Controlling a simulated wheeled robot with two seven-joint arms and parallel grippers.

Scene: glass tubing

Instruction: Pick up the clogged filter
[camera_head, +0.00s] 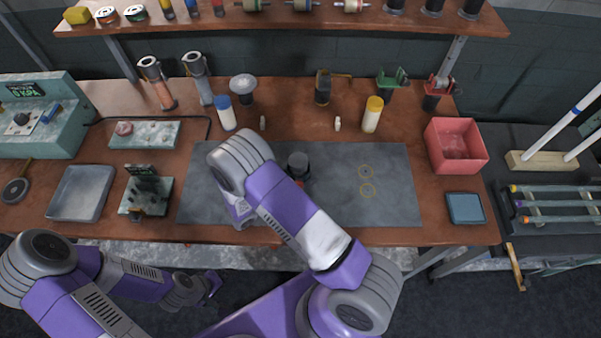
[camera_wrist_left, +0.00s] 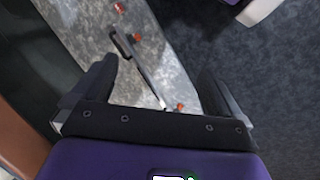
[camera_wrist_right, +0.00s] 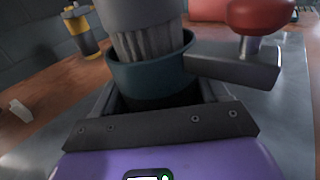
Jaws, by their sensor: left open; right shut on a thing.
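A dark device with a round top (camera_head: 298,163) stands on the grey mat, partly hidden behind my right arm. In the right wrist view it appears to be a dark teal cup (camera_wrist_right: 150,76) with a ribbed grey cylinder (camera_wrist_right: 148,42) in its mouth, under a grey upper body. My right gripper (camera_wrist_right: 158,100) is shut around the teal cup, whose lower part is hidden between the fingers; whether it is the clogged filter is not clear. A side arm with a red knob (camera_wrist_right: 262,16) is at its right. My left gripper (camera_head: 208,286) is open and empty, below the table's front edge.
A grey mat (camera_head: 395,205) has free room on its right side, around two thin yellow rings. A red bin (camera_head: 457,146) and a blue tray (camera_head: 464,208) lie right. A grey tray (camera_head: 80,193) and a small stand (camera_head: 146,190) are left. Bottles (camera_head: 226,116) stand behind.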

